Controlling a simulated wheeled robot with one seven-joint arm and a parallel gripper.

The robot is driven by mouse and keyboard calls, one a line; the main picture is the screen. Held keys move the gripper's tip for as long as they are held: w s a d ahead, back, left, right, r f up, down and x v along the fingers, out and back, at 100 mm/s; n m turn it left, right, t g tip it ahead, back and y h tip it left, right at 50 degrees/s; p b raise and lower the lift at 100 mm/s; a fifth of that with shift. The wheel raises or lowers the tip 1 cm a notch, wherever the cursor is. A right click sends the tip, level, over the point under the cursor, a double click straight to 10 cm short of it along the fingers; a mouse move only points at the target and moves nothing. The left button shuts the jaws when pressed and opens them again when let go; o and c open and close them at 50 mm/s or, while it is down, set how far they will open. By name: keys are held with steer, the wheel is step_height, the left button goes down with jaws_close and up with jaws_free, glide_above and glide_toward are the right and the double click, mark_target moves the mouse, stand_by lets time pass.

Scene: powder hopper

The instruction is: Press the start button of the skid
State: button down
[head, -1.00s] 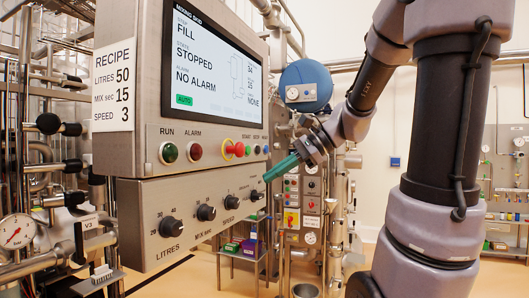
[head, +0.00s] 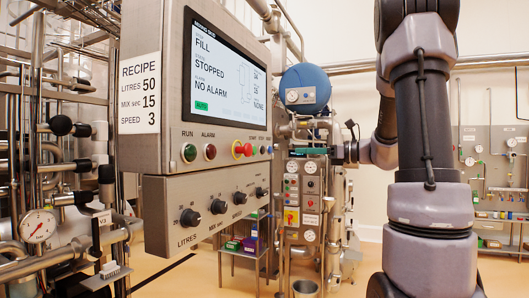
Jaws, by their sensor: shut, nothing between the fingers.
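The skid's control panel (head: 225,165) stands left of centre, seen at a slant. A small start button (head: 254,150) sits in its button row under the START label, next to the small stop and reset buttons at the right end. The screen (head: 232,75) reads FILL, STOPPED, NO ALARM and AUTO. My gripper (head: 300,152) is to the right of the panel, at about the height of the button row. Its green fingers are shut and empty, pointing left. A gap shows between the fingers and the buttons in the picture; the depth is hard to judge.
A red emergency stop (head: 242,150) on yellow sits just left of the start button. A green RUN lamp (head: 189,152) and a red ALARM lamp (head: 210,152) are further left. Several black knobs (head: 218,206) line the box below. Pipes and a gauge (head: 38,226) crowd the left.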

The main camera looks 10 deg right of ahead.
steer(key=x, duration=1.3)
steer(key=shift+w+a, duration=0.25)
steer(key=shift+a, duration=0.1)
steer(key=shift+a, duration=0.1)
